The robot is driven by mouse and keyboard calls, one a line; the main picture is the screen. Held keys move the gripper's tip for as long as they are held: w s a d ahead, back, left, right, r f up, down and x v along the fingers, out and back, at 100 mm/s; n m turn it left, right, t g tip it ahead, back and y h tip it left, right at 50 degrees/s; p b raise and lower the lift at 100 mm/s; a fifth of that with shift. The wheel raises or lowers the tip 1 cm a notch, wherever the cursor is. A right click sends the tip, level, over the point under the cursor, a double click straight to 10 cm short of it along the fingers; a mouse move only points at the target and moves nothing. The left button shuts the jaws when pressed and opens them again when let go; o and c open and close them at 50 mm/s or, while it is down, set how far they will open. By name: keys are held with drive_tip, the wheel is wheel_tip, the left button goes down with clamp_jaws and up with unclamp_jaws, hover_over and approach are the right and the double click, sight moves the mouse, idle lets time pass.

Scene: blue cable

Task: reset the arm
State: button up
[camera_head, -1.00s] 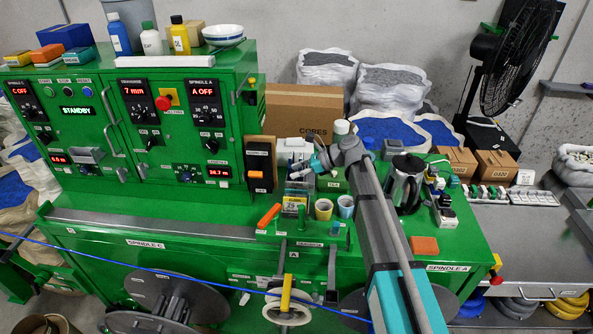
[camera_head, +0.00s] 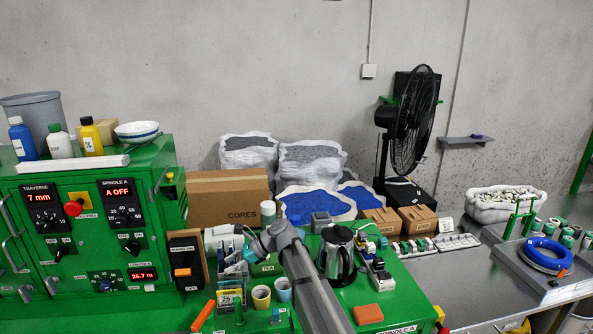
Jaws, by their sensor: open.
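My arm (camera_head: 312,285) reaches up from the bottom of the head view over the green machine's worktop (camera_head: 385,301). My gripper (camera_head: 236,262) is at its far end, pointing left, near a rack of small items and left of the steel kettle (camera_head: 336,256). The gripper is small in the picture and partly hidden by the wrist. It is open, and I see nothing held in it.
Two cups (camera_head: 261,297) stand just below the gripper. A control cabinet (camera_head: 90,240) rises at the left, and a cardboard box (camera_head: 228,197) stands behind. An orange block (camera_head: 367,314) lies right of my arm. A blue cable coil (camera_head: 545,254) sits on the right bench.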

drive_tip(key=s+d+f+n+t+h+b, duration=0.1)
drive_tip(key=s+d+f+n+h, duration=0.3)
drive_tip(key=d, duration=0.9)
drive_tip(key=s+d+f+n+h+b, duration=0.2)
drive_tip(key=s+d+f+n, duration=0.3)
drive_tip(key=d, duration=0.9)
drive_tip(key=s+d+f+n+t+h+b, duration=0.1)
drive_tip(key=s+d+f+n+h, duration=0.3)
drive_tip(key=d, duration=1)
drive_tip(key=s+n+h, duration=0.1)
drive_tip(key=s, duration=0.2)
drive_tip(key=shift+s+d+f+n+t+h, duration=0.25)
drive_tip(key=shift+s+f+n+t+h, duration=0.05)
drive_tip(key=shift+s+f+n, duration=0.1)
